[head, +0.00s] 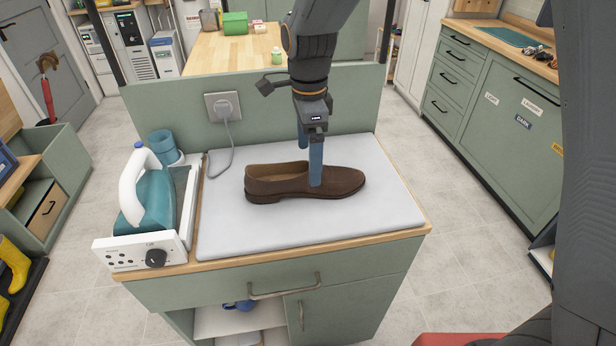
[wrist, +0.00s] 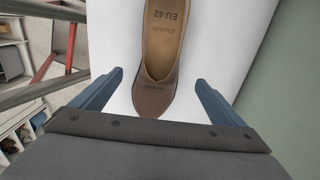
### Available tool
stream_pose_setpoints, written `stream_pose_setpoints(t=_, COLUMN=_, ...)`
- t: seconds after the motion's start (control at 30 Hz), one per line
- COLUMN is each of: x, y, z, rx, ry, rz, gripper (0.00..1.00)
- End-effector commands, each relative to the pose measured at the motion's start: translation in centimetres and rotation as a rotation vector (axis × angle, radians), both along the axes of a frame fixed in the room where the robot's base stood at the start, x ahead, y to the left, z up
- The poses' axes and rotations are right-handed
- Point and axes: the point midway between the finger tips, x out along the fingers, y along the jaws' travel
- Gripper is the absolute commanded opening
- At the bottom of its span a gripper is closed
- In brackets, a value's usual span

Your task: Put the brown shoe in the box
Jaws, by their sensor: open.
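The brown shoe (head: 280,188) lies sole down on the white padded top of the green cabinet, its toe to the right. In the wrist view the shoe (wrist: 155,93) shows its toe end and tan insole marked "EU 42". My gripper (head: 310,168) is open and lowered over the front part of the shoe, with one blue finger on the near side and one behind. In the wrist view my gripper (wrist: 159,76) has a finger on each side of the toe, with gaps. I cannot clearly identify the box; only a red edge (head: 470,340) shows at the bottom.
A teal iron (head: 146,205) stands on a white control unit (head: 150,250) at the left of the pad (head: 300,235). A wall socket with a cord (head: 224,106) is on the green panel behind. The pad's right side is clear.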

Motion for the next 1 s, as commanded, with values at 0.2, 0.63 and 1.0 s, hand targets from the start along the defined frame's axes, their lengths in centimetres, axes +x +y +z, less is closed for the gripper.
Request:
stream_pose_setpoints(t=0.2, x=-0.1, y=-0.3, z=-2.0, rx=-0.001, ry=0.002, rz=-0.005, gripper=0.94)
stream_pose_setpoints(t=0.63, x=-0.6, y=0.2, z=-6.5, rx=0.0, ry=0.001, rz=-0.001, gripper=0.94)
stream_pose_setpoints(t=1.0, x=-0.6, y=0.3, z=-6.8, rx=0.0, ry=0.0, rz=0.0, gripper=0.79)
